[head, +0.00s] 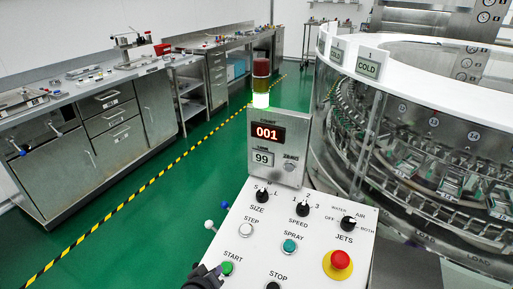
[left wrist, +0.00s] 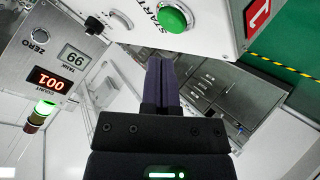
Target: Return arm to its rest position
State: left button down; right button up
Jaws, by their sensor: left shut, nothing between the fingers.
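My left gripper (head: 213,272) shows at the bottom edge of the head view, just left of the green START button (head: 228,268) on the white control panel (head: 262,233). In the left wrist view its dark fingers (left wrist: 161,75) are pressed together with nothing between them. The START button (left wrist: 173,18) shows there beyond the fingertips, with a visible gap in the picture; I cannot tell the exact distance. The counter display (head: 268,134) reads 001 and the one below it (head: 263,158) reads 99. The green lamp of the signal tower (head: 261,100) is lit. My right gripper is not in view.
The panel also carries black knobs, STEP (head: 246,230), SPRAY (head: 289,246) and STOP (head: 273,286) buttons, and a red emergency button (head: 341,260). The rotary washer (head: 405,150) stands at right. Steel benches (head: 110,118) line the left wall. Green floor lies open between.

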pick_arm(q)
jog(key=s+a+f+m+g+y, duration=0.25)
jog(key=s+f+m+g, duration=0.3)
jog(key=s+f, duration=1.35)
jog(key=s+a+f+m+g, duration=0.1)
jog(key=s+m+g, duration=0.1)
jog(key=s, duration=0.9)
jog(key=s+a+f+m+g, duration=0.1)
jog(key=s+f+m+g, duration=0.1)
jog(key=s, duration=0.9)
jog(key=shift+g, duration=0.65)
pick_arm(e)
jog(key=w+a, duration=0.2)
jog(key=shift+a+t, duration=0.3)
